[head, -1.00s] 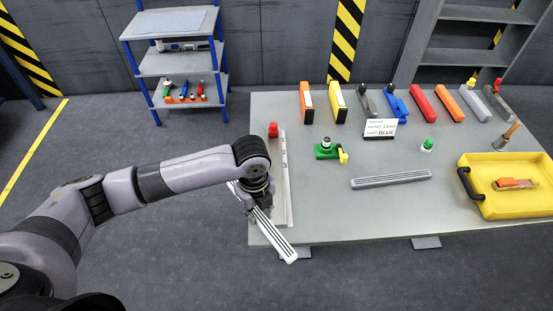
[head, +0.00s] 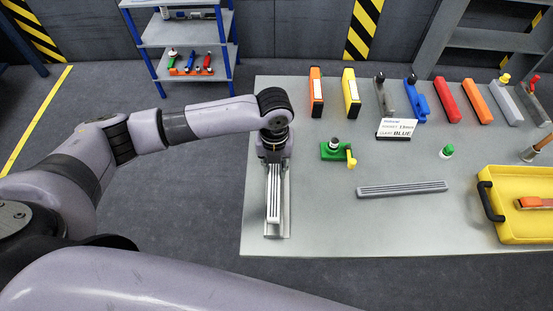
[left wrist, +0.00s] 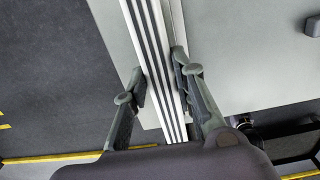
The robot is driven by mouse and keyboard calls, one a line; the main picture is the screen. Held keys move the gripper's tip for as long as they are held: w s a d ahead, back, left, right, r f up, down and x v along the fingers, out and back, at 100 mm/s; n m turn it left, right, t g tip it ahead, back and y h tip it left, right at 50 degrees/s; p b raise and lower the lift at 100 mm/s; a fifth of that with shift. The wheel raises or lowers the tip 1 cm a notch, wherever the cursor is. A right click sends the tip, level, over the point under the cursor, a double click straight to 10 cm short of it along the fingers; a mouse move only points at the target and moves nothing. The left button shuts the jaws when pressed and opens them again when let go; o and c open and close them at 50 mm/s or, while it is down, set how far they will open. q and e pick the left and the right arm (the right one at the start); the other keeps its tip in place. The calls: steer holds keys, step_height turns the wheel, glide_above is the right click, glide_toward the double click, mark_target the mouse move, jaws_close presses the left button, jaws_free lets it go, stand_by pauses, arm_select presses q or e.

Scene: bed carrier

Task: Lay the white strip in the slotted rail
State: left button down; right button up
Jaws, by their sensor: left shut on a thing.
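The white strip (head: 273,198), with dark lines along its length, is gripped by my left gripper (head: 273,160) at the left end of the table. In the left wrist view the strip (left wrist: 153,50) runs between the two fingers of the left gripper (left wrist: 162,82). The slotted rail (head: 286,208) lies on the table directly under and beside the strip, partly hidden by it and by the gripper. The strip runs nearly along the rail. I cannot tell whether the two touch. My right gripper is out of view.
A grey ribbed bar (head: 403,189) lies mid-table. A green block with a yellow knob (head: 335,151) and a small sign (head: 396,129) stand behind it. A yellow tray (head: 520,230) is at the right. Several coloured blocks line the back edge. The front middle is clear.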

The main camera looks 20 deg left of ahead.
arm_select(q)
steer(key=shift+s+r, duration=0.15)
steer(key=shift+s, duration=0.15)
steer(key=shift+w, duration=0.1)
steer(key=shift+w+p, duration=0.1)
steer(key=shift+p, duration=0.25)
steer(key=shift+f+b, duration=0.45)
steer(key=shift+f, duration=0.85)
steer(key=shift+f+b, duration=0.7)
steer(key=shift+f, duration=0.2)
steer(key=shift+f+b, duration=0.45)
steer(key=shift+f, duration=0.45)
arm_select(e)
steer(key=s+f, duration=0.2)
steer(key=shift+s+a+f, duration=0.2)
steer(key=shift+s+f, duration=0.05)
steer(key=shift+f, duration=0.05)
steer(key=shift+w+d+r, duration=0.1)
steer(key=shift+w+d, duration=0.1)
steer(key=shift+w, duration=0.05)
